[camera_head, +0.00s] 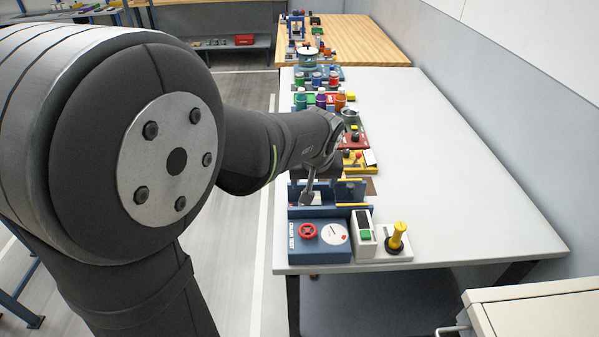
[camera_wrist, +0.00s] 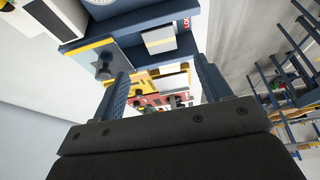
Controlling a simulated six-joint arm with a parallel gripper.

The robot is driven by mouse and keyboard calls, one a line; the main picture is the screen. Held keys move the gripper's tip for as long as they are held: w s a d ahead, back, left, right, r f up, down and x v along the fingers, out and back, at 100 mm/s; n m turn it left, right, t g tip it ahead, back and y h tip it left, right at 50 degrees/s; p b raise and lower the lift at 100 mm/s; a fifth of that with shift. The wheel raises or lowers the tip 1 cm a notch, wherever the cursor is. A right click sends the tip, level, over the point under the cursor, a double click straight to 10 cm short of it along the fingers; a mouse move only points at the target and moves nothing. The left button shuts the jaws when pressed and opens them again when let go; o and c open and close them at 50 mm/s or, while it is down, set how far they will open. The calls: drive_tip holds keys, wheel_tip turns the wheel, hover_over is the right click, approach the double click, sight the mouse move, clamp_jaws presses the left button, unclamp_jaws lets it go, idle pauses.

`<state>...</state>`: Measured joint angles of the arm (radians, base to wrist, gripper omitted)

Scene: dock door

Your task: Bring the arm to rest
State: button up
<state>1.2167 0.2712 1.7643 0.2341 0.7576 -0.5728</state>
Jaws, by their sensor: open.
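My arm reaches from the left over the near end of the white table (camera_head: 450,190) in the head view. My gripper (camera_head: 308,188) points down at a blue fixture with yellow edging (camera_head: 352,190), and its tips are partly hidden there. In the wrist view my gripper (camera_wrist: 163,82) shows two dark blue fingers set wide apart, with nothing held between them. Blue fixture parts with a yellow strip (camera_wrist: 92,47) and a grey block (camera_wrist: 160,40) lie close beyond the fingers. I cannot tell whether the fingers touch the fixture.
Several coloured items line the table's left side behind. The table's right side is clear.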

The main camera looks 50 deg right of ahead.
drive_tip(key=x, duration=1.2)
drive_tip(key=shift+r, duration=1.65)
